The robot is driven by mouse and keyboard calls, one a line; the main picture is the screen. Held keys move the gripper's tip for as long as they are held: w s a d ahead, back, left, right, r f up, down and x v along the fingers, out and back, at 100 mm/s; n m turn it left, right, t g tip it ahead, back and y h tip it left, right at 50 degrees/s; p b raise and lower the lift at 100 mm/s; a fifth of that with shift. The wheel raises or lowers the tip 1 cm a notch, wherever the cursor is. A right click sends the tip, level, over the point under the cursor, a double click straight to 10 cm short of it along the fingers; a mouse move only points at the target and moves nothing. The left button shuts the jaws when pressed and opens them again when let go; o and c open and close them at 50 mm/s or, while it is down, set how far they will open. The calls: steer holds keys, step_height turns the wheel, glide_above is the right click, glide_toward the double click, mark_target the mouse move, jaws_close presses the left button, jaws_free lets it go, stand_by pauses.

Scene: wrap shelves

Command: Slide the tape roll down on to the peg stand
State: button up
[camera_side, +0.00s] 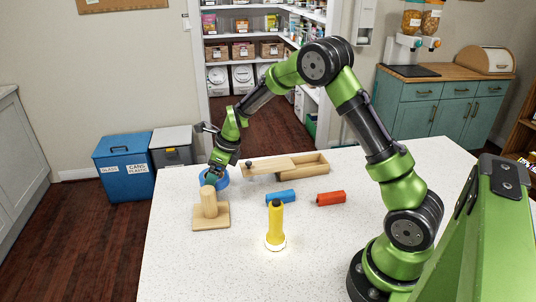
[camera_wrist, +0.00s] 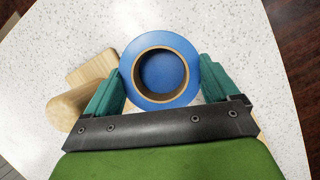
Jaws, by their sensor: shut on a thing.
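The tape roll is a blue ring with a tan core, held between the two green fingers of my gripper (camera_wrist: 160,85) in the wrist view (camera_wrist: 158,38). Something blue shows through its hole; I cannot tell what. In the side view the roll (camera_side: 222,181) is partly hidden behind the peg, with my gripper (camera_side: 215,172) above it. The peg stand (camera_side: 209,205) is a light wooden square base with a thick upright round peg. In the wrist view the stand (camera_wrist: 75,105) lies left of the roll, partly hidden by the left finger. The roll is not around the peg.
An open wooden box with a lid (camera_side: 290,165) is at the back. The front left of the table is clear.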

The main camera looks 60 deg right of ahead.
steer(key=s, duration=0.6)
steer(key=s+a+r, duration=0.1)
steer(key=s, duration=0.2)
steer(key=shift+s, duration=0.15)
steer(key=shift+s+r, duration=0.2)
steer(key=shift+r, duration=0.05)
step_height(320, 180, up, 17)
steer(key=n+g+y, duration=0.1)
steer(key=n+y, duration=0.1)
steer(key=n, duration=0.3)
glide_above(210, 195)
steer(key=w+d, duration=0.1)
step_height(210, 195, down, 5)
steer(key=shift+w+d, duration=0.2)
steer(key=shift+f, duration=0.15)
steer(key=shift+f, duration=2.8)
steer(key=shift+f, duration=3.7)
